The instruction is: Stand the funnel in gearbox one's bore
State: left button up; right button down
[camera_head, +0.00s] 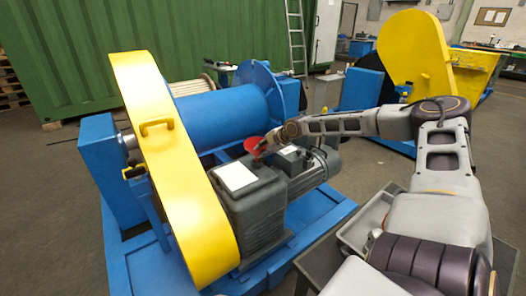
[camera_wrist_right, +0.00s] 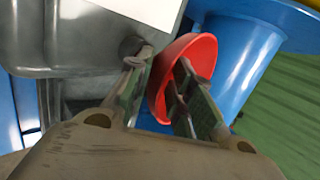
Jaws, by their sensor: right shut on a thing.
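The red funnel (camera_head: 253,145) is at the top of the dark grey gearbox (camera_head: 248,212), towards its back right corner in the head view. My right gripper (camera_head: 262,153) is shut on the funnel's wall. In the right wrist view the funnel (camera_wrist_right: 206,56) looks tilted, and one finger of the right gripper (camera_wrist_right: 163,58) reaches inside its cone. A dark round feature (camera_wrist_right: 131,45), perhaps the bore, shows on the gearbox (camera_wrist_right: 85,40) beside the other fingertip. The funnel's spout is hidden, so I cannot tell whether it is in the bore. My left gripper is out of view.
A white sheet (camera_head: 236,175) lies on the gearbox top. A yellow chain guard (camera_head: 170,160) with a handle stands left, and a blue drum (camera_head: 218,115) lies behind. A motor (camera_head: 318,166) adjoins at right. A grey tray (camera_head: 366,222) is at front right.

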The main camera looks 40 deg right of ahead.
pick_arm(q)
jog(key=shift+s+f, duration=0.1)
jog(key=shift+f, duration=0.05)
pick_arm(e)
jog(key=shift+f, duration=0.1)
jog(key=c, duration=1.2)
grip_release()
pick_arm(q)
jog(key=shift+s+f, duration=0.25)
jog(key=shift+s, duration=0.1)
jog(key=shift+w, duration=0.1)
